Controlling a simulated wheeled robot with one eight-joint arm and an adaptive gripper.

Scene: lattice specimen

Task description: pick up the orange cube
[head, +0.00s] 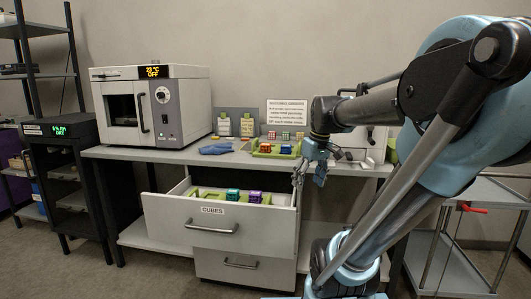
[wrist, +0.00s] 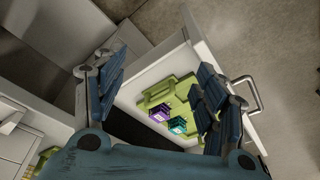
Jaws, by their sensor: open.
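My gripper (head: 299,178) is open and empty, above the right side of the open drawer. In the wrist view its two blue fingers stand wide apart (wrist: 155,92). I cannot pick out a clearly orange cube. A yellow-orange cube (head: 265,147) sits in the green tray (head: 256,154) on the bench, but it is too small to tell its colour surely. In the drawer (head: 174,217), a teal cube (head: 233,196) and a purple cube (head: 254,197) sit in a green holder (head: 207,192). The purple cube (wrist: 161,113) and teal cube (wrist: 178,125) also show between the fingers.
The bench (head: 172,154) carries an oven (head: 152,104), a blue glove (head: 215,149), small signs and several cubes behind the tray. The open drawer juts out in front of the bench. A cart (head: 445,258) stands at the right.

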